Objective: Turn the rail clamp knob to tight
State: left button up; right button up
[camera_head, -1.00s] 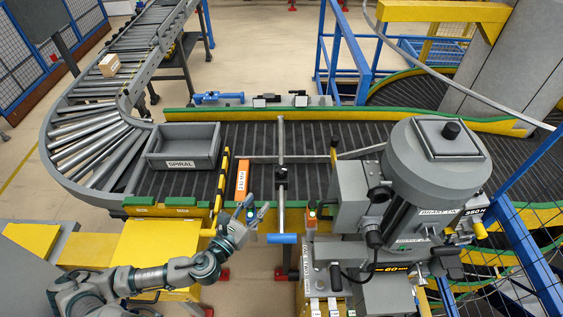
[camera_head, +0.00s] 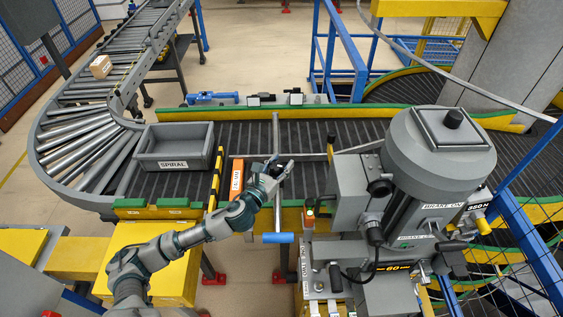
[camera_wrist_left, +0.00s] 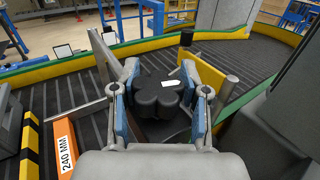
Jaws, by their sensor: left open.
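The rail clamp knob (camera_wrist_left: 158,98) is black and lobed with a small white mark on top. In the left wrist view it sits between the two blue-padded fingers of my left gripper (camera_wrist_left: 160,68). The fingers are open, one on each side of the knob; I cannot tell whether either touches it. In the head view my left gripper (camera_head: 279,166) is over the clamp on the grey bar across the conveyor and largely hides the knob. My right gripper is not in view.
A grey bin marked SPIRAL (camera_head: 173,165) stands on the conveyor to the left. An orange 240 MM block (camera_head: 237,174) is close beside my left wrist. A blue handle (camera_head: 278,238) lies in front. The large grey motor unit (camera_head: 437,160) stands to the right.

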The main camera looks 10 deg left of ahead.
pick_arm(q)
jog(key=shift+w+d, duration=0.1)
jog(key=shift+w, duration=0.05)
jog(key=shift+a, duration=0.2)
jog(key=c, duration=0.8)
jog(key=shift+w+d, duration=0.1)
grip_shut()
jog(key=shift+f, duration=0.2)
